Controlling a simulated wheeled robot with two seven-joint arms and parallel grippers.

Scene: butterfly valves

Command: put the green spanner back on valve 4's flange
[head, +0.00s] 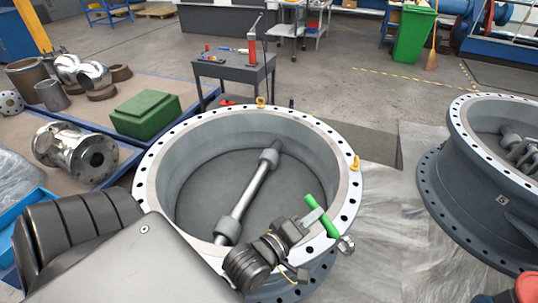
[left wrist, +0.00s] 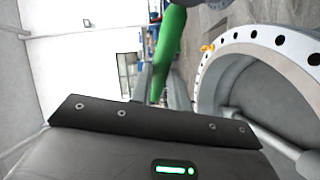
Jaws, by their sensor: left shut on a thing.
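The green spanner (head: 323,218) has a green handle and a silver head at its lower right end. My left gripper (head: 314,215) is shut on the handle, over the right side of the near valve's flange (head: 345,190). Whether the spanner touches the flange, I cannot tell. In the left wrist view, the spanner (left wrist: 168,45) rises from between the fingers, and the flange (left wrist: 250,42) curves past on the right. No number shows on this valve, so I cannot tell whether it is valve 4. My right gripper is out of view.
A second large valve (head: 490,190) stands at the right. An orange lifting eye (head: 354,162) is on the near flange's right side, another (head: 260,101) at its back. A green block (head: 146,115) and metal pipe fittings (head: 75,150) lie at the left. A dark tool table (head: 235,72) stands behind.

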